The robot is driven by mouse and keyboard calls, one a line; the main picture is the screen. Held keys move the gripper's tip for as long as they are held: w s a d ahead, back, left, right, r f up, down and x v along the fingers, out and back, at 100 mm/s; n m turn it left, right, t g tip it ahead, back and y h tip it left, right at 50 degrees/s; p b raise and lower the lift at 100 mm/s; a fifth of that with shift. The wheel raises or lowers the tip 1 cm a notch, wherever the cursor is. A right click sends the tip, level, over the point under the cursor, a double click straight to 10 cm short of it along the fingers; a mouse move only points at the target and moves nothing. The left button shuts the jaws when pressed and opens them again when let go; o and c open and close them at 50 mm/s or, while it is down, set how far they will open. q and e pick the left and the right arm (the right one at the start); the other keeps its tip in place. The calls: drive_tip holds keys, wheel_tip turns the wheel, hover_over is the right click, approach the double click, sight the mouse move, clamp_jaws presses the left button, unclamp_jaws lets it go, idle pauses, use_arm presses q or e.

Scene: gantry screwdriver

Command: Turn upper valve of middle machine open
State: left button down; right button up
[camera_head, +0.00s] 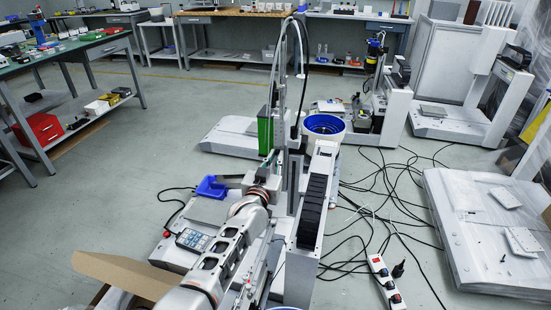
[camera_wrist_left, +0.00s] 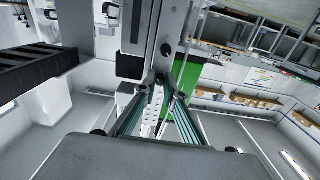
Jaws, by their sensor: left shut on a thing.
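The middle machine (camera_head: 316,200) stands in the centre of the head view, with a tall column and a black ribbed cable chain. My left gripper (camera_head: 270,164) reaches up to its column from the lower left; the arm and machine parts hide most of the contact there. In the left wrist view my left gripper (camera_wrist_left: 161,92) has its teal fingers drawn together at the lower end of a grey column. They are shut on a small dark part, the valve (camera_wrist_left: 161,78), largely covered by the fingertips. Its handle angle cannot be told. My right gripper is not in view.
A control pendant (camera_head: 193,240) and blue tray (camera_head: 211,187) lie left of the column. Black cables and a power strip (camera_head: 385,283) cover the floor at right.

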use_arm(q)
drive_tip(key=shift+r, duration=0.1)
drive_tip(key=c, duration=2.1)
unclamp_jaws()
drive_tip(key=shift+s, duration=0.15)
drive_tip(key=shift+s+a+f, duration=0.2)
drive_tip(key=shift+s, duration=0.25)
drive_tip(key=v, duration=1)
drive_tip(key=shift+s+r, duration=0.2)
drive_tip(key=shift+s, duration=0.15)
drive_tip(key=shift+a, duration=0.1)
